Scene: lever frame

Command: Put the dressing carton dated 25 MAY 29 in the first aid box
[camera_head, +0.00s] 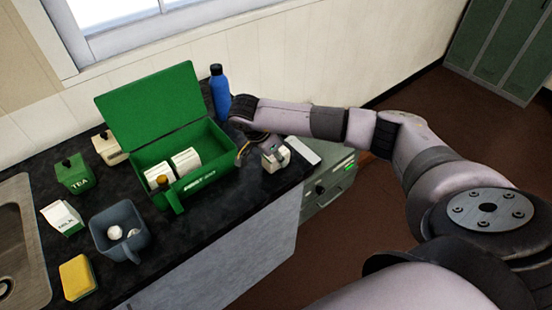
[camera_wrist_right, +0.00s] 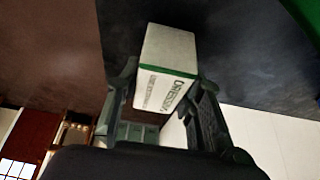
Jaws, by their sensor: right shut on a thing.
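The green first aid box (camera_head: 208,165) stands on the dark counter with its lid raised. White cartons (camera_head: 186,161) lie inside it. My right gripper (camera_head: 265,146) is to the right of the box, near the counter's right end. It is shut on a white dressing carton with a green band (camera_head: 275,159). In the right wrist view the carton (camera_wrist_right: 168,55) sits between the two fingers (camera_wrist_right: 165,82), its "DRESSING" print showing; its date is too small to read. My left gripper is not in view.
A white flat object (camera_head: 303,150) lies right of the gripper.

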